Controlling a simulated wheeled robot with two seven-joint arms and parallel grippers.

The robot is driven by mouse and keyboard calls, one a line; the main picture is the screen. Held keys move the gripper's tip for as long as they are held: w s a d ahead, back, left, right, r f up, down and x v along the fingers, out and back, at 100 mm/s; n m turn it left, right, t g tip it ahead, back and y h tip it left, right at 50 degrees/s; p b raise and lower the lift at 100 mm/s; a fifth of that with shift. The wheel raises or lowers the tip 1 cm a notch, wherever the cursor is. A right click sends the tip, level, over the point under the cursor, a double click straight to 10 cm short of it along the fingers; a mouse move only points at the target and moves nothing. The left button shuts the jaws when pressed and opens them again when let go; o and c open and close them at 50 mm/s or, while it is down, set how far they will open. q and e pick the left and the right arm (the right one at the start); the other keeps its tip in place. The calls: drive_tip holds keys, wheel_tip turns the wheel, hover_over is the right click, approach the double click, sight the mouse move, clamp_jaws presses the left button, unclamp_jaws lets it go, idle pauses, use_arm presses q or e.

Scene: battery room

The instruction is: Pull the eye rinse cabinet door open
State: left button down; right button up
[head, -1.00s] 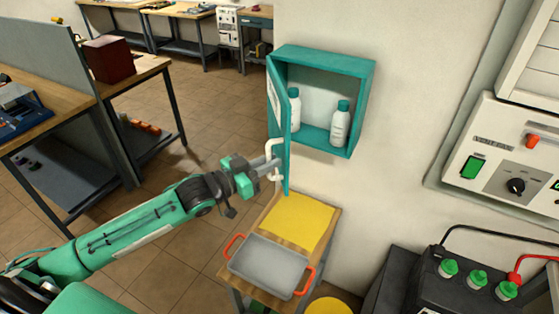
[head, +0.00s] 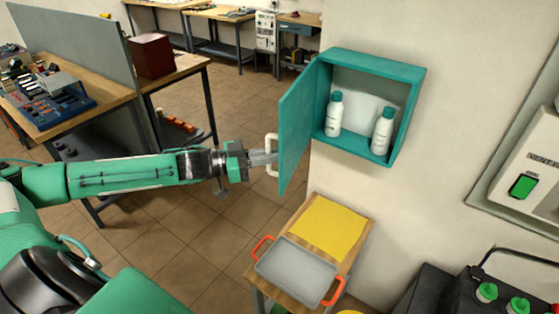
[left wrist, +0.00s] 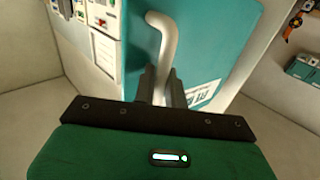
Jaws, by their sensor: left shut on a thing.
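The teal eye rinse cabinet (head: 416,95) hangs on the wall right of centre in the head view. Its door (head: 298,120) stands wide open, swung out to the left, and two white bottles with teal caps, a left one (head: 334,115) and a right one (head: 382,132), stand upright inside. My left gripper (head: 268,157) is shut on the white door handle (head: 271,141). In the left wrist view the fingers (left wrist: 161,88) sit on either side of the handle (left wrist: 163,45), in front of the teal door (left wrist: 205,35) with its white label. My right gripper is not in view.
Below the cabinet stands a small wooden table with a yellow mat (head: 328,228) and a grey tray (head: 296,270) with orange handles. A charger panel (head: 530,175) is on the wall at right. Workbenches (head: 75,120) stand at left. Open tiled floor lies between.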

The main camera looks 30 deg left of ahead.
use_arm(q)
drive_tip(key=w+a+m+g+h, duration=0.1)
drive_tip(key=a+m+g+h, duration=0.2)
drive_tip(key=a, duration=0.4)
drive_tip(key=shift+r+g, duration=0.2)
drive_tip(key=shift+g, duration=0.3)
drive_tip(key=c, duration=1.9)
unclamp_jaws()
drive_tip(key=shift+o, duration=0.5)
drive_tip(key=shift+w+d+f, duration=0.1)
drive_tip(key=shift+w, duration=0.05)
drive_tip(key=shift+f, duration=0.1)
drive_tip(key=b+v, duration=0.6)
drive_tip(key=v, duration=0.8)
